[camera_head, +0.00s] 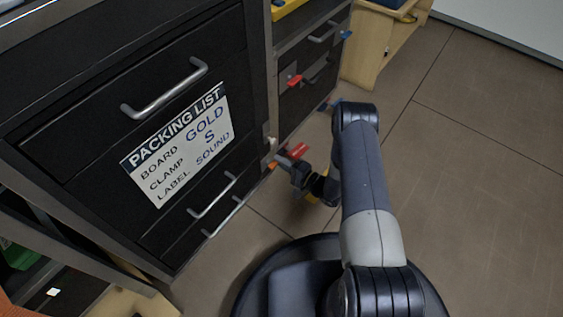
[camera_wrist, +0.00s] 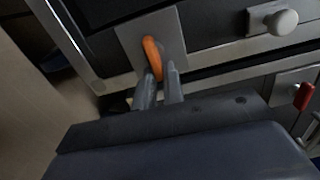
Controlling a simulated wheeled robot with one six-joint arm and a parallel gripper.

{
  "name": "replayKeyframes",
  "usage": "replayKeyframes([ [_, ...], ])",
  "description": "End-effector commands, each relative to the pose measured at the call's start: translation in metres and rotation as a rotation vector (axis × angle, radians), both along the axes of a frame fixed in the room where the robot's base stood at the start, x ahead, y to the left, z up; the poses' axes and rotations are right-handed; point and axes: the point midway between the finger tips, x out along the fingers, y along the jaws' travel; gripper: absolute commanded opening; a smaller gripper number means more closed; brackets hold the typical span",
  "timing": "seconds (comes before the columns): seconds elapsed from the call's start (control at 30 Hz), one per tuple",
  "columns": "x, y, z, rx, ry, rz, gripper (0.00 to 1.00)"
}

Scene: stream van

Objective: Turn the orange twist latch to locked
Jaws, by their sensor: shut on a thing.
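The orange twist latch (camera_wrist: 152,58) sits on a grey square plate (camera_wrist: 168,27) on the dark drawer front. In the wrist view it stands nearly upright, tilted slightly. My gripper (camera_wrist: 160,84) has its two grey fingertips at the latch's lower end, one on each side, shut on it. In the head view my gripper (camera_head: 284,160) is low beside the cabinet's edge, and a small orange bit of the latch (camera_head: 272,165) shows there. The rest of the latch is hidden behind the gripper.
A white round knob (camera_wrist: 284,22) and a red latch (camera_wrist: 304,96) are to the right in the wrist view. The cabinet bears a packing list (camera_head: 180,143) and bar handles (camera_head: 165,90). A wooden unit (camera_head: 375,45) stands behind. Floor at right is clear.

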Motion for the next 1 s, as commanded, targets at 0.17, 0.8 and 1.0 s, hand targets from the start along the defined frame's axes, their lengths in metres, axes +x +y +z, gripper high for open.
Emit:
replayKeyframes([
  [0.17, 0.0, 0.0, -0.001, 0.0, 0.003, 0.0, 0.0],
  [0.8, -0.004, -0.007, 0.001, -0.001, 0.002, -0.003, 0.32],
  [1.0, -0.025, -0.034, 0.002, -0.001, 0.004, -0.007, 0.32],
])
